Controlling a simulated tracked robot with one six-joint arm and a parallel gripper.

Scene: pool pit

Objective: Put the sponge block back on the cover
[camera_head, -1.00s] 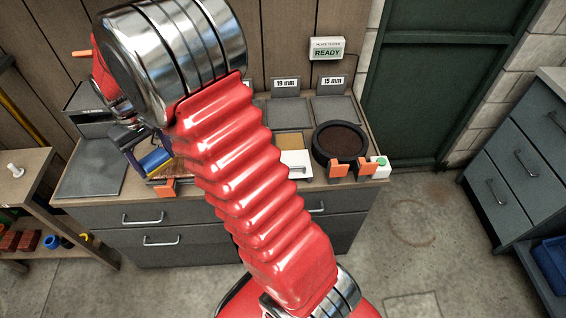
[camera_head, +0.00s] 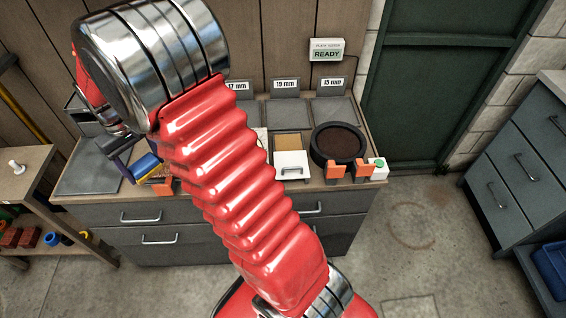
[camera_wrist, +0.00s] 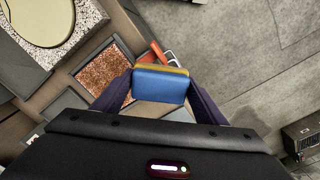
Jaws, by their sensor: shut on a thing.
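The sponge block (camera_head: 147,166) is blue with a yellow layer. My gripper (camera_wrist: 161,88) is shut on it in the wrist view, a dark finger on each side of the block (camera_wrist: 160,85). In the head view the held block is at the left part of the bench, partly hidden by my gripper and arm. A flat white square piece with a handle (camera_head: 291,166) lies at the bench's middle front; I cannot tell whether it is the cover.
A tray of reddish-brown grains (camera_wrist: 103,72) lies beside the block in the wrist view. A round dark dish (camera_head: 338,143) and orange blocks (camera_head: 364,169) stand at the bench's right. Grey plates (camera_head: 333,110) line the back. My red arm hides the bench's middle.

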